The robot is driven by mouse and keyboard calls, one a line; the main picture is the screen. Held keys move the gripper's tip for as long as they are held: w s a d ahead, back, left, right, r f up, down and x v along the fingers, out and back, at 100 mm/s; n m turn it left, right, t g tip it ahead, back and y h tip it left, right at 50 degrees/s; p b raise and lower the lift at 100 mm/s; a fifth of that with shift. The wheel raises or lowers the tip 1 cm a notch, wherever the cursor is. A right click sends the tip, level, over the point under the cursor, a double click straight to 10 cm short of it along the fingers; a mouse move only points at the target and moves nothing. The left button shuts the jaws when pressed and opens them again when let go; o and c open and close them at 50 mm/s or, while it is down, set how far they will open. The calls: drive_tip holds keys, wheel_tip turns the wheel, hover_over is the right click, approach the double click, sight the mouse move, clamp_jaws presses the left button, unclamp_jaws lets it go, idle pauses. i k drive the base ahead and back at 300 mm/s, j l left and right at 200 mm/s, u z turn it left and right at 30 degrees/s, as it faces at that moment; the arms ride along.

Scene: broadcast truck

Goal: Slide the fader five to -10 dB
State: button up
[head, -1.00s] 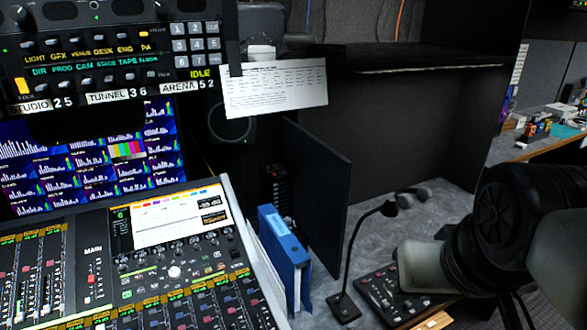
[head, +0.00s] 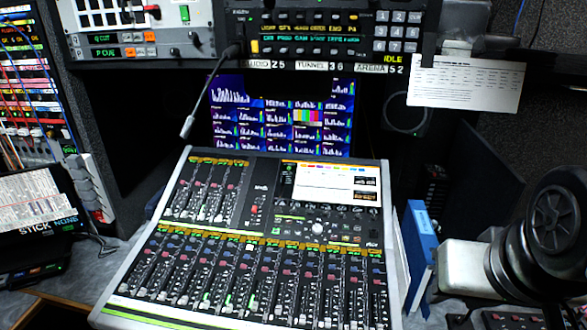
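The mixing console (head: 112,300) stands in the middle of the head view, with a light grey frame and a green front strip. Its lower bank of faders (head: 250,285) runs across the front in many narrow channel strips. A shorter upper bank of faders (head: 207,195) is at the upper left of the panel. Channel numbers are too small to read, so I cannot tell which strip is fader five, nor read its cap position or dB marks. Only part of my arm shows at the right edge, right of the console; my gripper is not in view.
The console's screen (head: 335,183) is at its upper right. A gooseneck microphone (head: 200,105) hangs over its back left. A blue binder (head: 420,245) stands close to its right side, near my arm. A monitor (head: 275,115) and intercom panel (head: 320,30) are behind.

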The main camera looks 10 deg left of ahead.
sight(207, 303)
drive_tip(key=u, duration=1.5)
drive_tip(key=i+j+u, duration=0.15)
drive_tip(key=j+z, duration=0.5)
drive_tip(key=j, duration=0.25)
